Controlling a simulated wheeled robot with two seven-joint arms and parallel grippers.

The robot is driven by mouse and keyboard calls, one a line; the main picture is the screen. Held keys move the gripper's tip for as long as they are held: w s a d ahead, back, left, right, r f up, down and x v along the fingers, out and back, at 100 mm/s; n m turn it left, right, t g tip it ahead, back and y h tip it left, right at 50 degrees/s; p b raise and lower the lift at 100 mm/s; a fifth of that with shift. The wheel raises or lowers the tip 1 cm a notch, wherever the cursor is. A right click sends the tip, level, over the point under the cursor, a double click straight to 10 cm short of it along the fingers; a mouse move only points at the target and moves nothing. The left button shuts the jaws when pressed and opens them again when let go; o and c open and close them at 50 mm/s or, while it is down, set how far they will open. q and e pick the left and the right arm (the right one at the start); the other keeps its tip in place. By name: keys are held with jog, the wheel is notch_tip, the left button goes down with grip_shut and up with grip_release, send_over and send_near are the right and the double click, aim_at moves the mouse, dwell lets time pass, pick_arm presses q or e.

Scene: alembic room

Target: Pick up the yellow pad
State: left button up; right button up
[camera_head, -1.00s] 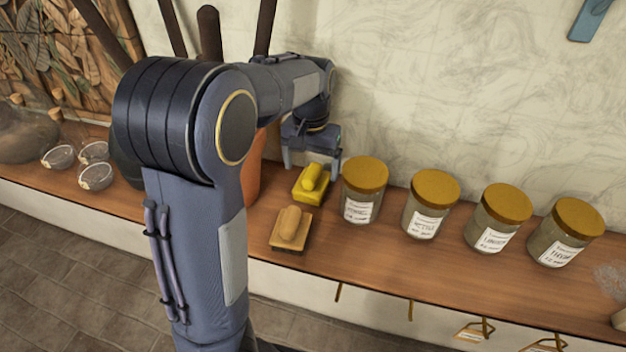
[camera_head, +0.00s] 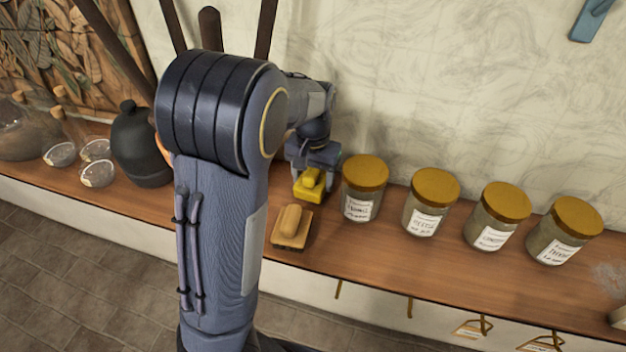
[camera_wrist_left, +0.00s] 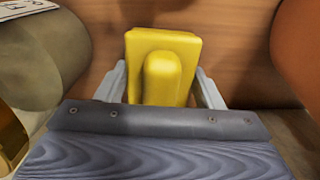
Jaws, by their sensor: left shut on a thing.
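The yellow pad (camera_head: 309,188) is a flat block with a rounded grip on top. It sits at the back of the wooden shelf, left of the nearest jar. My left gripper (camera_head: 312,172) is over it, with its fingers down at the pad's sides. In the left wrist view the pad (camera_wrist_left: 162,70) lies between the two grey fingers (camera_wrist_left: 163,88), which are shut on it. I cannot tell whether the pad is clear of the shelf. My right gripper is not in view.
A tan wooden pad (camera_head: 291,228) lies just in front of the yellow pad. Several lidded jars (camera_head: 365,190) stand in a row to the right. A dark bottle (camera_head: 140,145) and glass bowls (camera_head: 97,173) are to the left. The shelf (camera_head: 370,250) is bare in front of the jars.

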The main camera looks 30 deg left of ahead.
pick_arm(q)
notch_tip(320, 180, up, 10)
jog(key=shift+r+b, duration=0.1)
jog(key=shift+b, duration=0.2)
jog(key=o, duration=0.4)
jog(key=shift+c, duration=1.4)
